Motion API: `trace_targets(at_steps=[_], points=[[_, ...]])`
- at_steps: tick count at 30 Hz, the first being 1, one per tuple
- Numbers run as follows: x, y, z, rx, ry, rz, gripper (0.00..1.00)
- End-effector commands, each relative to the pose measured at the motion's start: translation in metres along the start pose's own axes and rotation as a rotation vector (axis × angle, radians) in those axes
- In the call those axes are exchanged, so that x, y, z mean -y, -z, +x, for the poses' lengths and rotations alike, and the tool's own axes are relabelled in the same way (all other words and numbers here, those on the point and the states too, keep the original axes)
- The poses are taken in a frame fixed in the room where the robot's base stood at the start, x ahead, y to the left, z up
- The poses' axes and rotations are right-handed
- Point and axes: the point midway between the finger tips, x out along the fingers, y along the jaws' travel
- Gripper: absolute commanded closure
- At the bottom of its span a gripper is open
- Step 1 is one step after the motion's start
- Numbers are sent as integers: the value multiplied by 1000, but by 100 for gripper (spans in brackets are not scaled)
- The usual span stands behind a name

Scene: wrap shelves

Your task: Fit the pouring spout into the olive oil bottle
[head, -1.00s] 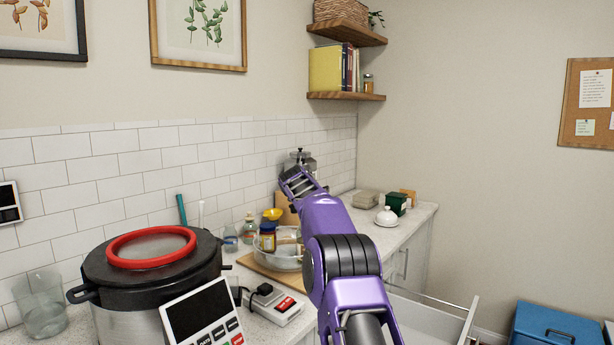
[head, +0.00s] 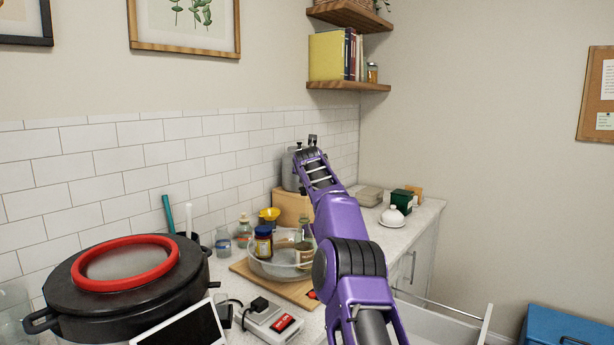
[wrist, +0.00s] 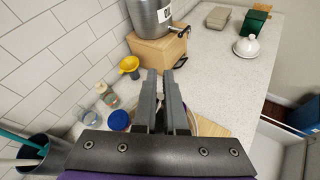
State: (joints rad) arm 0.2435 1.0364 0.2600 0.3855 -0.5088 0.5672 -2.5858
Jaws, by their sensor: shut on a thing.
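My gripper (wrist: 161,76) is raised over the counter, its two grey fingers nearly together. They are shut on a small dark thing (wrist: 160,121), mostly hidden between them, which looks like the pouring spout. In the head view, my gripper (head: 312,140) appears in front of the metal dispenser. A greenish glass bottle (head: 304,232), which may be the olive oil bottle, appears upright at the clear bowl, partly behind my arm. Its label cannot be read. In the wrist view, my gripper hides that area.
A blue-lidded jar (head: 263,243), a small glass bottle (head: 245,229) and a yellow funnel (head: 269,214) cluster by the clear bowl (head: 270,270). A metal dispenser (wrist: 149,15) stands on a wooden box (wrist: 157,50). A large pot (head: 125,300) is at the left.

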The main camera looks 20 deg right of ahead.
Motion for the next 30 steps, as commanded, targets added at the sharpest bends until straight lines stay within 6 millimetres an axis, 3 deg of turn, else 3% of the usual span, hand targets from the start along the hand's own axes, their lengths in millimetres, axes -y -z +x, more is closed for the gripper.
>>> trace_targets(at_steps=[5, 18, 30], points=[[0, -4, -3, 4, -2, -1, 100], [10, 35, 14, 3, -1, -1, 100], [14, 48, 19, 4, -1, 0, 100]])
